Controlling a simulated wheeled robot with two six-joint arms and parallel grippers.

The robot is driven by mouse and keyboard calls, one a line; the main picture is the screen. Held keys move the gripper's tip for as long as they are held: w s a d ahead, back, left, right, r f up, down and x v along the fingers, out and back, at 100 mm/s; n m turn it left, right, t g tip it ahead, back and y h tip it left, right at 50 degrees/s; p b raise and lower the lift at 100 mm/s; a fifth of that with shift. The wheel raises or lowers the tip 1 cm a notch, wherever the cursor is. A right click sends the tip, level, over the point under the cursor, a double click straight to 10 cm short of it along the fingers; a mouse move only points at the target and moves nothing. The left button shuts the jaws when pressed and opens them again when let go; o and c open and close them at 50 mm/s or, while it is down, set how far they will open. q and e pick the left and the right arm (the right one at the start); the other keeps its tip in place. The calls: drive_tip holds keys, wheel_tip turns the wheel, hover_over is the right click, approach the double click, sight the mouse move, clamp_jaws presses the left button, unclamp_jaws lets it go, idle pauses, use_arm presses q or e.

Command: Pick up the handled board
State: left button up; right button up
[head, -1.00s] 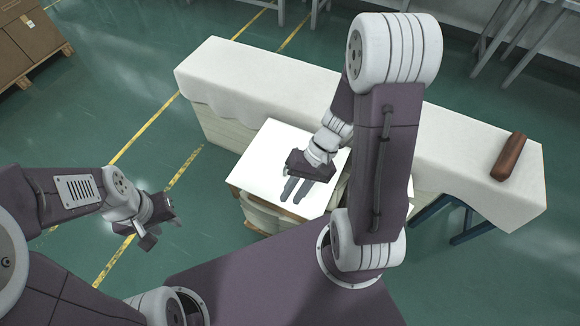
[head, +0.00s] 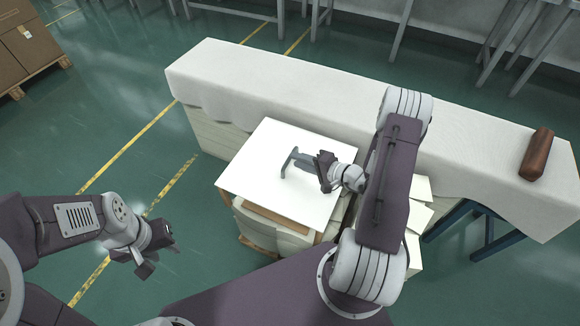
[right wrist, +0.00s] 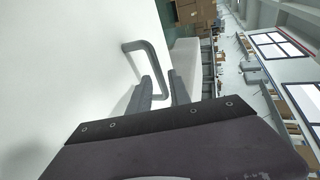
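The handled board is a white square panel (head: 262,190) lying on top of a low stand, with a grey bar handle (head: 289,162) on its upper face. In the right wrist view the handle (right wrist: 148,52) is a grey U-shaped bar standing off the white face (right wrist: 70,70). My right gripper (head: 300,163) is at the handle from the right. In the right wrist view its fingers (right wrist: 162,85) are apart, with part of the bar between them; contact cannot be made out. My left gripper (head: 162,258) looks open and empty over the floor, left of the board.
A long table (head: 330,90) with a white cloth stands behind the board. A brown roll-shaped object (head: 536,155) lies at its right end. More white sheets (head: 415,215) show behind my right arm. Cardboard boxes (head: 30,42) stand far left. Green floor is clear on the left.

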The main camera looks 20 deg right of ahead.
drive_tip(key=b+x, duration=0.1)
drive_tip(key=x, duration=0.3)
drive_tip(key=shift+w+a+f, duration=0.1)
drive_tip(key=shift+w+f, duration=0.15)
drive_tip(key=shift+f, duration=0.1)
clamp_jaws()
drive_tip(key=shift+r, duration=0.1)
idle(0.9)
